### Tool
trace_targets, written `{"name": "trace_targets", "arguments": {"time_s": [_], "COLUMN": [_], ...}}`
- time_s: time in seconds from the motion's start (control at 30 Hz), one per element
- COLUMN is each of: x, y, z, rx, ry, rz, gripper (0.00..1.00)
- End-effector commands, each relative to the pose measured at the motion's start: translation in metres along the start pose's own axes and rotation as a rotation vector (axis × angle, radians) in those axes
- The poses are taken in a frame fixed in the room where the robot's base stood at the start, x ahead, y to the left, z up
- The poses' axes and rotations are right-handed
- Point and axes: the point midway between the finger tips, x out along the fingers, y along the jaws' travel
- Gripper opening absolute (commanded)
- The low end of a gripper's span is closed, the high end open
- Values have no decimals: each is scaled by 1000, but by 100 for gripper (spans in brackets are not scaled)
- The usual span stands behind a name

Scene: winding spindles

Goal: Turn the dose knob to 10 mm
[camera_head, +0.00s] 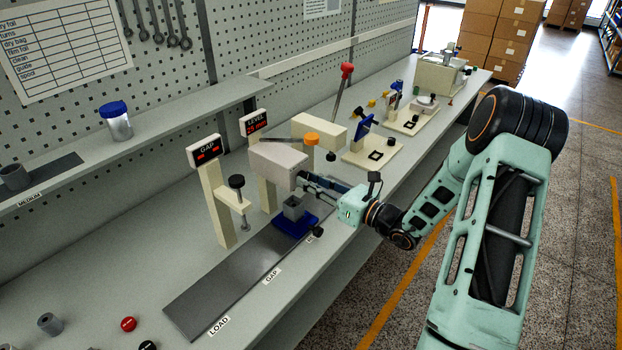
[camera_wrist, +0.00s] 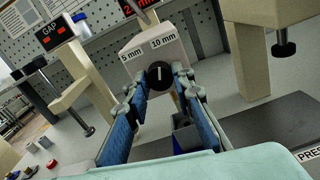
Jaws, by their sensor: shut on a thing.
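The dose knob (camera_wrist: 160,76) is a round black knob with a white line, on the front of a cream-grey housing (camera_head: 277,163). The labels 5 mm (camera_wrist: 131,54) and 10 mm (camera_wrist: 163,42) sit above it. The white line stands about upright in the wrist view, below the 10 mm label; whether it lines up exactly I cannot tell. My gripper (camera_wrist: 161,84) has its blue-padded fingers on either side of the knob, shut on it. In the head view my gripper (camera_head: 306,184) reaches the housing from the right and hides the knob.
A grey cup (camera_head: 294,207) in a blue holder (camera_head: 292,223) stands below the housing on a dark metal strip (camera_head: 225,282). A GAP post (camera_head: 215,205) with a black-knobbed clamp is left. The LEVEL display (camera_head: 256,124) reads 25 mm. More fixtures line the bench behind.

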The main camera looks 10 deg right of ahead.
Motion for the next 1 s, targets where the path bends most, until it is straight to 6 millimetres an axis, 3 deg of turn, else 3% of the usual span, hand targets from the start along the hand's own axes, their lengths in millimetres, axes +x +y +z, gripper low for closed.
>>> {"name": "trace_targets", "arguments": {"time_s": [0.33, 0.87, 0.9, 1.0], "x": [0, 0, 0, 0], "y": [0, 0, 0, 0], "z": [0, 0, 0, 0], "rx": [140, 165, 165, 164], "ry": [0, 1, 1, 1], "rz": [-1, -1, -1, -1], "gripper": [0, 0, 24, 36]}}
